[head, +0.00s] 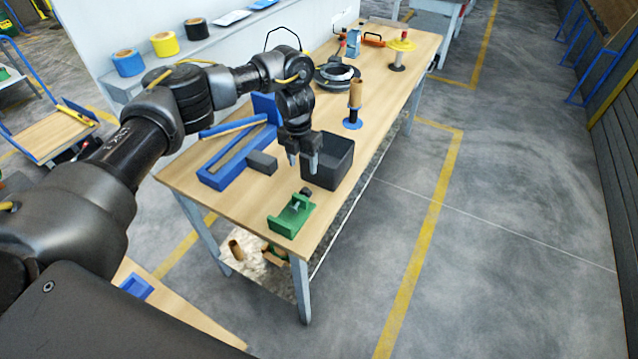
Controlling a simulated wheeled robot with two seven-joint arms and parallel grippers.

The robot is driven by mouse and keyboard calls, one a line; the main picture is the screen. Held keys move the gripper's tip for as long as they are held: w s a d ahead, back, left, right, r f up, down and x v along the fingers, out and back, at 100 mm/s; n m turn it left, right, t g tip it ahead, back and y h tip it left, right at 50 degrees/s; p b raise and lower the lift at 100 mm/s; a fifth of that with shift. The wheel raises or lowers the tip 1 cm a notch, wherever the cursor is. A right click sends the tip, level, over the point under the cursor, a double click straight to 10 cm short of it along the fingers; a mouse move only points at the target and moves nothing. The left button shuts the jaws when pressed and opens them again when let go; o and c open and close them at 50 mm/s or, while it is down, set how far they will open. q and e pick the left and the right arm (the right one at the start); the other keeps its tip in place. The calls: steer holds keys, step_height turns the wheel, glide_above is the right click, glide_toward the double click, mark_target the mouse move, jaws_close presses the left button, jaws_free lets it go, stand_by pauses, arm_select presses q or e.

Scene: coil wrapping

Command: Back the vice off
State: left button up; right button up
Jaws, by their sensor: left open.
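The green vice (290,218) sits at the near end of the wooden workbench, close to its front corner. A small dark knob (306,192) shows at its far side. The gap between its jaws is too small to judge. My left gripper (303,168) points down just beyond the vice, in front of the black bin. Its two fingers are apart with nothing between them. It appears to be above the knob and not touching it. My right gripper is not in this view.
A black open bin (342,160) stands right behind my left gripper. A blue frame (222,172) and a grey block (262,162) lie to the left.

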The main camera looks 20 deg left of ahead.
mark_target(306, 188)
arm_select(q)
steer(key=f, duration=0.8)
steer(key=shift+s+d, duration=0.1)
steer(key=shift+d, duration=0.3)
steer(key=shift+s+f, duration=0.1)
steer(key=shift+f, duration=0.8)
steer(key=shift+d+f, duration=0.1)
steer(key=shift+f, duration=0.3)
